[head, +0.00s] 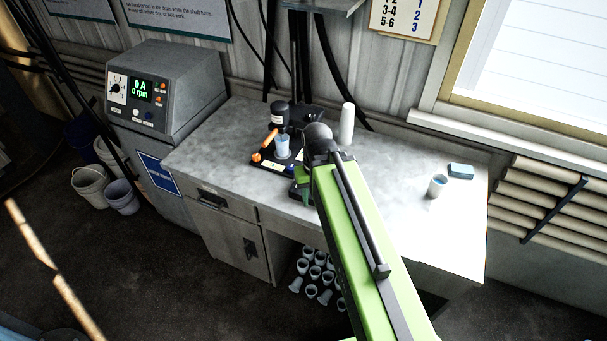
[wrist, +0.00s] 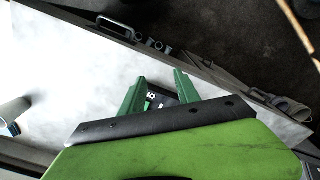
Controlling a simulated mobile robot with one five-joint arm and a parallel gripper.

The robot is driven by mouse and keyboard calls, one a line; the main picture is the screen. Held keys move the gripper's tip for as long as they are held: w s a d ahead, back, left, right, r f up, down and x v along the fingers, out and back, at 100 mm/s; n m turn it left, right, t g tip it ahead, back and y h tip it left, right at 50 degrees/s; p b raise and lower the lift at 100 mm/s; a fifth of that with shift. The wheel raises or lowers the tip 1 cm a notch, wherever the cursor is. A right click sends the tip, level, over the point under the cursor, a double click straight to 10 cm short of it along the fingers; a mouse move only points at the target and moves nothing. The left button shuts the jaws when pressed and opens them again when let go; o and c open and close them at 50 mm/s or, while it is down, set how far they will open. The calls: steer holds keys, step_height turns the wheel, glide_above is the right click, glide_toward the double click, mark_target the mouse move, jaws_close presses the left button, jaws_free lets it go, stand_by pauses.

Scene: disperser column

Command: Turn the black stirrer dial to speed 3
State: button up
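The bench stirrer (head: 280,114) has a black head and stands on a dark base over a small cup of blue liquid (head: 283,148). My gripper (head: 303,186) is low beside the right front of that base, partly hidden behind my green arm. In the wrist view my gripper (wrist: 159,90) has its two green fingers apart. A black part with white marks (wrist: 162,99) shows between them, largely covered by the gripper body. I cannot make out the stirrer dial or its setting. A black knob (head: 117,88) on a white plate sits on the grey cabinet.
The grey cabinet (head: 165,85) has a display reading 0 A and 0 rpm. A white cup stack (head: 346,124) stands behind my arm. A cup (head: 437,186) and blue sponge (head: 461,171) are at the bench's right. A wall chart (head: 404,17) lists number ranges.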

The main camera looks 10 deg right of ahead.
steer(key=shift+o, duration=1.1)
steer(key=w+r+m+p, duration=0.2)
steer(key=w+r+p, duration=0.3)
steer(key=w, duration=0.2)
steer(key=w+d+r+m+p, duration=0.1)
steer(key=w+r+m+p, duration=0.1)
steer(key=w+r+p, duration=0.3)
steer(key=w, duration=0.3)
steer(key=shift+w+d+r, duration=0.15)
steer(key=shift+r, duration=0.1)
steer(key=f+b, duration=1.7)
steer(key=f, duration=0.1)
steer(key=shift+s+b, duration=0.2)
steer(key=shift+b, duration=0.1)
steer(key=shift+r, duration=0.15)
steer(key=shift+c, duration=0.4)
jaws_close()
